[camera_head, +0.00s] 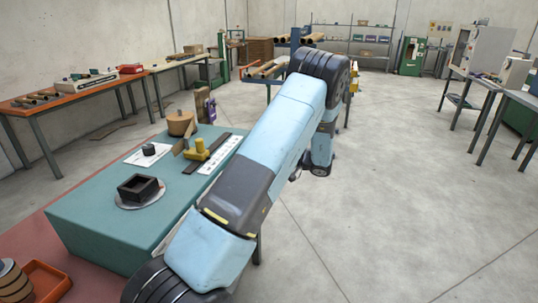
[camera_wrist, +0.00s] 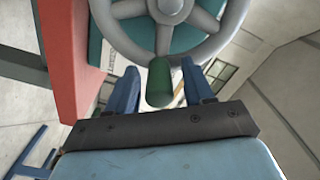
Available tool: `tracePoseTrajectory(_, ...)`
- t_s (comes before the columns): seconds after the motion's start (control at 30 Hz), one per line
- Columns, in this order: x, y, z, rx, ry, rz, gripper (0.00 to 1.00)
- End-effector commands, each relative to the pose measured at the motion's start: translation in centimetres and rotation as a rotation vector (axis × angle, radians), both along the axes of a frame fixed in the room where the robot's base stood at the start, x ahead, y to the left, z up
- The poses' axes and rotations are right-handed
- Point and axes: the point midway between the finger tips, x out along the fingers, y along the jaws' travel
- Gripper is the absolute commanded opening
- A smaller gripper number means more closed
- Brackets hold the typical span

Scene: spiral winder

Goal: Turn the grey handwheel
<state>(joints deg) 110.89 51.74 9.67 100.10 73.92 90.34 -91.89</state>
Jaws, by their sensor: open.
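The grey handwheel (camera_wrist: 226,24) fills the top of the wrist view, with spokes running to a round hub (camera_wrist: 172,8). A green handle (camera_wrist: 159,83) projects from its rim toward the camera. My gripper (camera_wrist: 164,88) is open, its two blue fingers standing to the left and right of the green handle. The handle shows between the fingers, with visible gaps on both sides. I cannot tell how deep it lies between them. In the head view the handwheel cannot be made out, and my arm hides part of the scene.
A teal-topped bench (camera_head: 95,220) stands left of my arm, bearing a black square box (camera_head: 138,188) and a yellow tool (camera_head: 198,154). An orange-topped table (camera_head: 62,99) is at the far left. Open concrete floor lies to the right. A red post (camera_wrist: 70,60) stands left of the wheel.

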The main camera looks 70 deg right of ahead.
Motion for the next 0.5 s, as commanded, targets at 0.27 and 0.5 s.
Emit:
tracePoseTrajectory(0.27,-2.0,-0.1,0.0,-0.001,0.000,-0.005,0.52)
tracePoseTrajectory(0.5,-6.7,0.0,-0.1,-0.002,0.001,-0.005,0.52)
